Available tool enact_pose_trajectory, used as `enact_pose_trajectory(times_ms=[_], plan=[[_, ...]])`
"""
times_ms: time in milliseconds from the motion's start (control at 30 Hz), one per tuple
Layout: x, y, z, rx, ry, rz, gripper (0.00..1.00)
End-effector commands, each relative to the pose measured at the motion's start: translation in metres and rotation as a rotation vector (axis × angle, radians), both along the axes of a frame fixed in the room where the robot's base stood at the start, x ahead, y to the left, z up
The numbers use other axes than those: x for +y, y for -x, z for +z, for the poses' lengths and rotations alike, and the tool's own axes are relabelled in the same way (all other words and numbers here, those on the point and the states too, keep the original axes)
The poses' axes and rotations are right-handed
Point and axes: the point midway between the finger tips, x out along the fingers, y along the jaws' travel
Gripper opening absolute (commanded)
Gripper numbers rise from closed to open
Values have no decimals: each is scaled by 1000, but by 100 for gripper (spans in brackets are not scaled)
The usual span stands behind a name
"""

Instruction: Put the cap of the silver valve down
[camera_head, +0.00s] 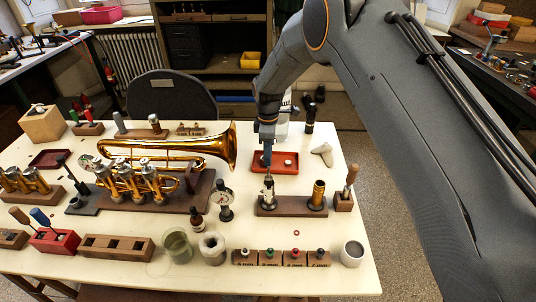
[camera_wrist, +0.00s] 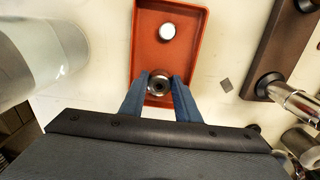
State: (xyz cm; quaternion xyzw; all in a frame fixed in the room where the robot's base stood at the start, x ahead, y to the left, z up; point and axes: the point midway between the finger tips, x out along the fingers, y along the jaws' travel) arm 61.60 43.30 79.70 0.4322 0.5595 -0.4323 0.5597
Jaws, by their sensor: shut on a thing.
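My gripper (camera_wrist: 158,92) has blue fingers shut on a small round silver cap (camera_wrist: 158,83) with a dark centre. The cap is over the near end of the red tray (camera_wrist: 139,50); I cannot tell whether it touches the floor of the tray. Another small, pale round piece (camera_wrist: 167,32) lies in the far part of the tray. In the head view my gripper (camera_head: 267,158) is at the left part of the red tray (camera_head: 285,171), and the cap is hard to make out. The silver valve (camera_head: 268,188) stands upright on a wooden block, in front of the tray.
A brass valve (camera_head: 317,194) stands on the same wooden block (camera_head: 291,206). A screwdriver block (camera_head: 344,203) is to its right. A trumpet (camera_head: 165,150) lies to the left, its bell close to the tray. A pale piece (camera_head: 322,152) lies right of the tray.

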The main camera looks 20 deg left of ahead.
Motion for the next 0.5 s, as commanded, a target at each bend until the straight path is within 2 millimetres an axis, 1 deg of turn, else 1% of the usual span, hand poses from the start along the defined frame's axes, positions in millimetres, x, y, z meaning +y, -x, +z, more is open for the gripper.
enact_pose_trajectory(times_ms=[33, 100, 133, 400, 500], plan=[[0, 0, -1, 0, 0, 0, 33], [0, 0, -1, 0, 0, 0, 44], [0, 0, -1, 0, 0, 0, 48], [0, 0, 0, 0, 0, 0, 48], [0, 0, 3, 0, 0, 0, 48]])
